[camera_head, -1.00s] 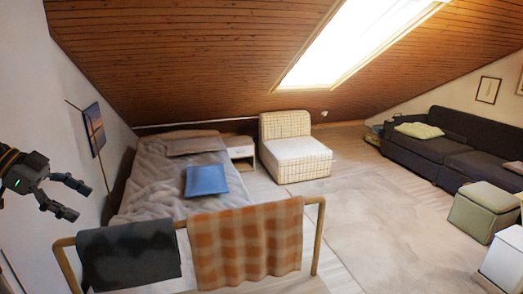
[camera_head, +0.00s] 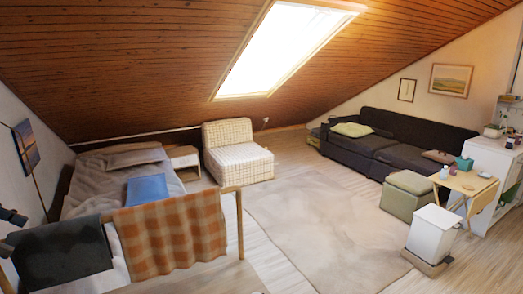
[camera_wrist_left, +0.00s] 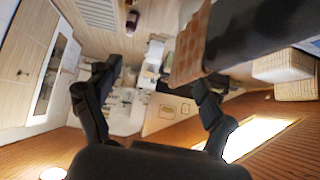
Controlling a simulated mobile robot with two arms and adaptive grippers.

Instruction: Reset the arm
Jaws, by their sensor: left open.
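My left gripper (camera_head: 12,232) shows only in part at the left edge of the head view, near the dark blanket on the bed's foot rail; the rest of that arm is out of frame. In the left wrist view its two dark fingers (camera_wrist_left: 157,75) stand wide apart with nothing between them. That view is tilted, with the room upside down. My right gripper is in neither view.
A dark blanket (camera_head: 62,254) and an orange checked blanket (camera_head: 170,236) hang over the wooden rail. The bed (camera_head: 92,190) lies behind. A folding table (camera_head: 466,184) and white bin (camera_head: 432,232) stand right. The rug (camera_head: 320,215) is clear.

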